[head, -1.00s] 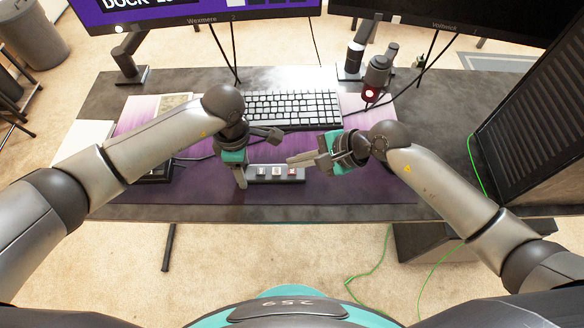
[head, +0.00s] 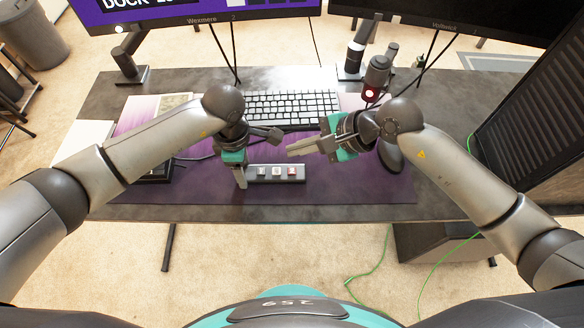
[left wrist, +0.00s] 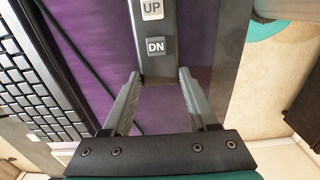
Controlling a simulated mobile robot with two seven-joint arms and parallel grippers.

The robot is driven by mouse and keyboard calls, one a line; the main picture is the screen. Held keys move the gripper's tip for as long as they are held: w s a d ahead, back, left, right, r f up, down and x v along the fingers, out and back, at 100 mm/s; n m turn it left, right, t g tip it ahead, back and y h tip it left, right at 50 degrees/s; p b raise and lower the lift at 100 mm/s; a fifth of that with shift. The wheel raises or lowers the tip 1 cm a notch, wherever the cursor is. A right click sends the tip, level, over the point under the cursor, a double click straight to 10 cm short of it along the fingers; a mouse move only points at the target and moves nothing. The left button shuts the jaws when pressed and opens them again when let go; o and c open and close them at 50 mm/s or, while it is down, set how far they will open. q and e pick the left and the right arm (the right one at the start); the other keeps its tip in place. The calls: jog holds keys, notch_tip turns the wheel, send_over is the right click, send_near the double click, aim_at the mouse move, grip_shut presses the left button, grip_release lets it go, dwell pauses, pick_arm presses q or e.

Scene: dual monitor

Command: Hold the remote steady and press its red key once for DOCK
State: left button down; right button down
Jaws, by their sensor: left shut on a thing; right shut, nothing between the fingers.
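The grey remote (head: 270,179) lies on the purple desk mat near the desk's front edge. It has two pale keys and a red key (head: 292,171) at its right end. In the left wrist view the remote (left wrist: 157,72) shows keys marked UP and DN; the red key is out of that view. My left gripper (head: 256,157) is shut on the remote's left end, with its fingers (left wrist: 157,95) on either side of the body. My right gripper (head: 290,150) is shut and empty, its fingertips behind and above the red key, apart from it.
A white keyboard (head: 292,108) lies behind the grippers. A dark mouse (head: 388,155) is beside my right arm. A device with a red light (head: 371,92) stands at the back. The left monitor (head: 180,12) shows partly cut-off text reading DOCK. A black slatted case (head: 535,105) stands right.

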dwell(0.4)
pick_arm(q)
jog(key=shift+c, duration=0.5)
grip_release()
